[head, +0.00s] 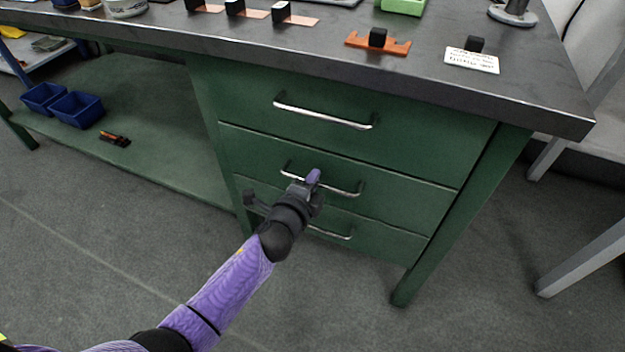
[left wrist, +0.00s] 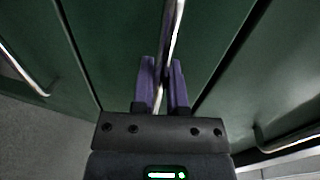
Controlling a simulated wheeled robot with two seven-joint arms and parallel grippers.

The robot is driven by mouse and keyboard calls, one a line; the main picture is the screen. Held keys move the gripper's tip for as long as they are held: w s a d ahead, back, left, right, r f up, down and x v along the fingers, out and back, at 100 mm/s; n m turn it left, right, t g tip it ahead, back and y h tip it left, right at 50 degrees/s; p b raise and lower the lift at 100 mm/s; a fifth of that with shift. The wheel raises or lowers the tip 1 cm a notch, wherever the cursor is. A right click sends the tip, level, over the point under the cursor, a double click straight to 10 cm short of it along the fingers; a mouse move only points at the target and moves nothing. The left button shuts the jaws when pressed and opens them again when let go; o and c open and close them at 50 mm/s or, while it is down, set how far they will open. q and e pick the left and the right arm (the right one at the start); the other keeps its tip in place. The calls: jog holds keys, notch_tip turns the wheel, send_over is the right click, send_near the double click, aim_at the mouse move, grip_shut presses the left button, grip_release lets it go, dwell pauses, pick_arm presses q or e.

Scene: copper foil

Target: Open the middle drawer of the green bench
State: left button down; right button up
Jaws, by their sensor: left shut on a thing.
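The green bench (head: 212,100) has a stack of three drawers under its dark top. The middle drawer (head: 405,200) looks flush with the others, and its silver bar handle (head: 340,190) also shows in the left wrist view (left wrist: 177,25). My left gripper (head: 312,178) is at this handle, a little left of its middle. In the left wrist view its purple fingers (left wrist: 164,80) stand on either side of the bar, shut on it. My left wrist hides part of the bottom drawer. My right gripper is in neither view.
The top drawer handle (head: 322,112) is above and the bottom drawer handle (head: 330,233) below my gripper. The bench top (head: 330,50) holds an orange part (head: 362,44) and a white card (head: 471,62). Blue bins (head: 78,110) stand on the lower shelf. The floor before the drawers is clear.

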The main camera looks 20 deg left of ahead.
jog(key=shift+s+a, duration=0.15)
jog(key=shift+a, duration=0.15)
pick_arm(q)
jog(key=shift+s, duration=0.15)
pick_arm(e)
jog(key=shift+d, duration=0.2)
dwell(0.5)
